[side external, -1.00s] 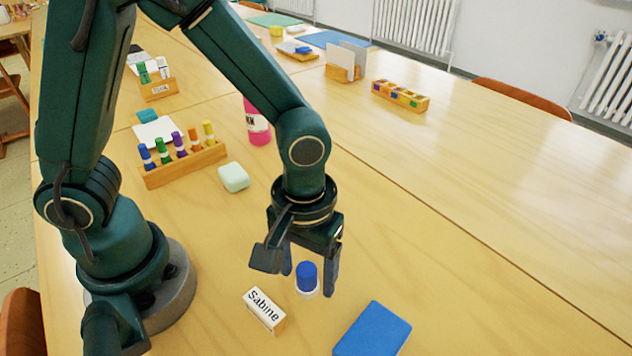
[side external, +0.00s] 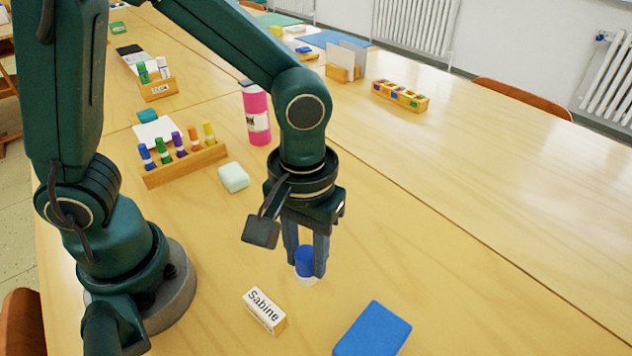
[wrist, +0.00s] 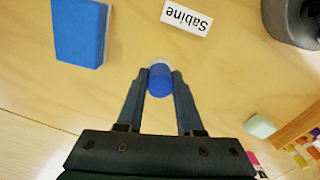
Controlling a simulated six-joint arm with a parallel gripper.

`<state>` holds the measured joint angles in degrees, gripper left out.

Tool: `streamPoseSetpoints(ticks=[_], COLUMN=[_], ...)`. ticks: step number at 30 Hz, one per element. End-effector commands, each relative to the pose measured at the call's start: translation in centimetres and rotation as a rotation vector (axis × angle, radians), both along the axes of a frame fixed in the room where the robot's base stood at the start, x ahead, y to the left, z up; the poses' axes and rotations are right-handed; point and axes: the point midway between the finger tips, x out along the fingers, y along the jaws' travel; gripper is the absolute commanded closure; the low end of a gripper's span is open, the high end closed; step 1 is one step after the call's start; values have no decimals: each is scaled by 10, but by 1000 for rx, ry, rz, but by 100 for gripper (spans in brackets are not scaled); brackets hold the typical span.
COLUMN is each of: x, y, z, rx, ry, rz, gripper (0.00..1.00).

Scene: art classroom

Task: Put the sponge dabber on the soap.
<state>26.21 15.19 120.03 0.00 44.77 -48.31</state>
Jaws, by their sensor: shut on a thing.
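The sponge dabber (side external: 305,263), with a blue top and a white lower end, is between the fingers of my gripper (side external: 306,268). My gripper is shut on it, and it looks upright and slightly above the table. In the wrist view the dabber (wrist: 160,78) sits between the two fingertips. The soap (side external: 233,177) is a pale green rounded block lying on the table, behind and to the left of my gripper. The soap also shows at the right in the wrist view (wrist: 260,126). Nothing lies on top of it.
A "Sabine" name block (side external: 264,310) and a blue block (side external: 372,330) lie near my gripper. A wooden rack (side external: 186,163) with several coloured markers stands left of the soap. A pink bottle (side external: 257,117) stands behind the soap.

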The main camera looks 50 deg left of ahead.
Motion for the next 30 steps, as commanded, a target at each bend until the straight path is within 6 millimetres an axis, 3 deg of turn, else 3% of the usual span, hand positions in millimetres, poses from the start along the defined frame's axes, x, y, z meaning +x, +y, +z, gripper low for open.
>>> streamPoseSetpoints(ticks=[15,25,30], x=[9,11,30], y=[90,115,142], z=[57,73,81], rx=[0,0,6], ry=[-4,-3,-17], rz=[9,-25,-10], gripper=[100,100,100])
